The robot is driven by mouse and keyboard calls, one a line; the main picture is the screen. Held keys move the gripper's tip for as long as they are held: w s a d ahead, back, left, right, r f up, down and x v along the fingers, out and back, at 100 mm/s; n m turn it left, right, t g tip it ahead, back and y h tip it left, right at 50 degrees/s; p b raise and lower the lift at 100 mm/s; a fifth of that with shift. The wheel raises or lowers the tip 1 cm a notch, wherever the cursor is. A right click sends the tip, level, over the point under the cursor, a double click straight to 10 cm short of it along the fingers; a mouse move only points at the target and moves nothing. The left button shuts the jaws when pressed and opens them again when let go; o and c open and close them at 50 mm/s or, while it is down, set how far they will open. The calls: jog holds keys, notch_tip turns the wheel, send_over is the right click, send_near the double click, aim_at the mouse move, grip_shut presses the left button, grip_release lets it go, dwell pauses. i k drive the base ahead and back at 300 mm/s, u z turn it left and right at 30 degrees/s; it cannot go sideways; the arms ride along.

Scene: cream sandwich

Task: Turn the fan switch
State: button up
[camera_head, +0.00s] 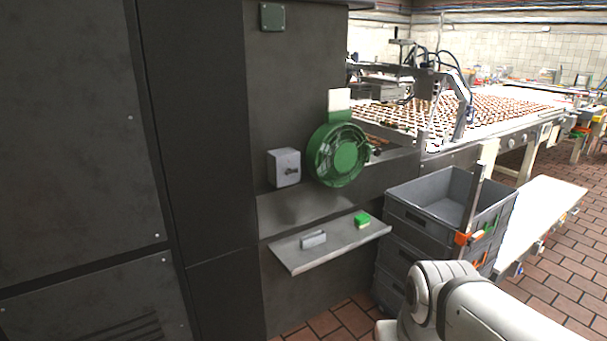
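A green round fan (343,157) is mounted on the dark machine wall near the middle of the view. A light grey switch box (281,166) is on the same wall just left of the fan. A small dark knob (291,171) sticks out from its front and looks roughly level; its exact setting is too small to tell. My white arm shows at the bottom right, below and to the right of the switch. My gripper is not in view.
A grey shelf (345,243) below the fan holds a small grey block (313,240) and a green-and-yellow item (362,220). Stacked grey crates (408,214) stand to the right, beside a white board (541,211). A conveyor with many small pieces runs behind.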

aim_at(290, 172)
jog(key=u, duration=0.05)
jog(key=i, duration=1)
jog(key=z, duration=0.05)
